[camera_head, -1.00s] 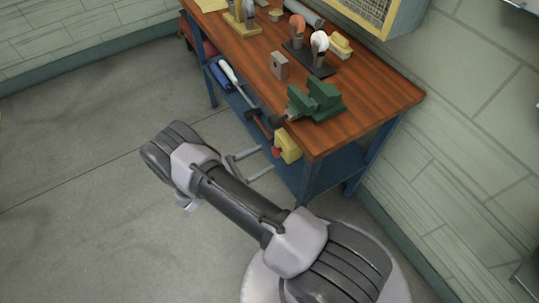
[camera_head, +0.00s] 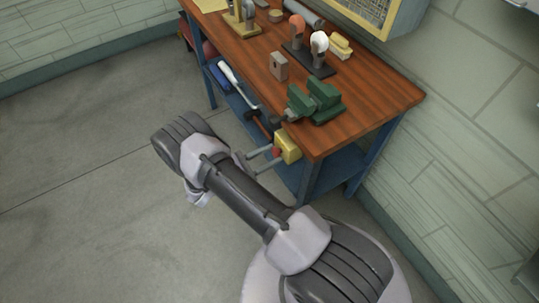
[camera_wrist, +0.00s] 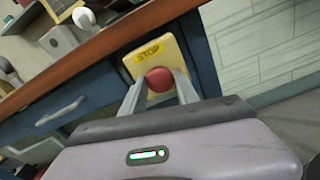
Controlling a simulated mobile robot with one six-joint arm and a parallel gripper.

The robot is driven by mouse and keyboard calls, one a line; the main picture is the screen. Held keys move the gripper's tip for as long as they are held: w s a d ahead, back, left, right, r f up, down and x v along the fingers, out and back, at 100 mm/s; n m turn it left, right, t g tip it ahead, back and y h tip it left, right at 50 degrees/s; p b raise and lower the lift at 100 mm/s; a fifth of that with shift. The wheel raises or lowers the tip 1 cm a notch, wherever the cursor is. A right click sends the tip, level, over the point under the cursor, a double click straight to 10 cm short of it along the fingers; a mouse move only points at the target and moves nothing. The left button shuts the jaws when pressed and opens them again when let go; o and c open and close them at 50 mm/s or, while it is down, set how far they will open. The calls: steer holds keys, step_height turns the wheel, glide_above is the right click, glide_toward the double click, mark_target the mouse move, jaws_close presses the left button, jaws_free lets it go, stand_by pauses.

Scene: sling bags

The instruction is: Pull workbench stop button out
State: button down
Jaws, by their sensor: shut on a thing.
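The red stop button (camera_wrist: 160,79) sits on a yellow box (camera_wrist: 153,53) marked STOP, fixed to the front edge of the workbench (camera_head: 345,135). In the head view the yellow box (camera_head: 289,146) and the small red button (camera_head: 276,152) show at the bench's near corner. My gripper (camera_wrist: 159,84) has one finger on each side of the button and is shut on it. In the head view my gripper (camera_head: 268,159) reaches the button from the left. The button's stem is hidden behind its red head.
A green vise (camera_head: 315,101) stands on the bench top above the box. A metal block (camera_head: 278,66) and several tools stand farther back. A drawer handle (camera_wrist: 60,111) is left of the box. The floor (camera_head: 80,200) to the left is clear.

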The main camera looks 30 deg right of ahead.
steer(key=shift+a+b, duration=0.45)
steer(key=shift+a, duration=0.45)
steer(key=c, duration=0.9)
jaws_free()
steer(key=shift+a, duration=0.1)
steer(key=a+p, duration=0.1)
steer(key=a, duration=1.6)
steer(key=shift+s+a, duration=0.15)
steer(key=shift+s, duration=0.2)
